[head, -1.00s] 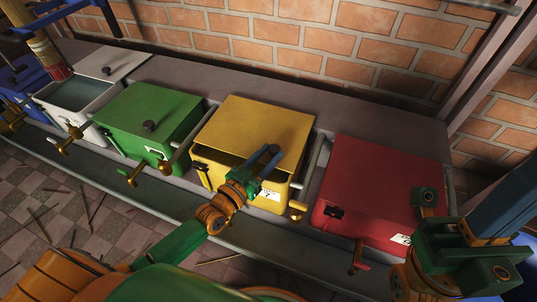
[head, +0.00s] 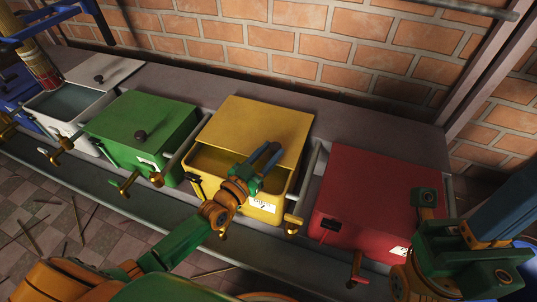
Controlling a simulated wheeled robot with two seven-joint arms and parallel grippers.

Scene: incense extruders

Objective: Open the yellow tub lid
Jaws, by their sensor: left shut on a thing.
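The yellow tub (head: 235,190) stands in the row between the green and red ones. Its flat yellow lid (head: 255,120) sits back from the front rim, so a gap shows part of the inside wall along the front. My left gripper (head: 270,155), with blue fingers, is shut at the lid's front edge, over the gap. The lid's knob is hidden behind the fingers. My right arm shows at the lower right, but its fingertips are not visible.
A green tub (head: 140,130) with a dark knob on its closed lid stands left, a red tub (head: 370,195) right. A white tub (head: 75,100) further left is partly open. Brass-handled rods stand between tubs. A brick wall (head: 330,60) runs behind the ledge.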

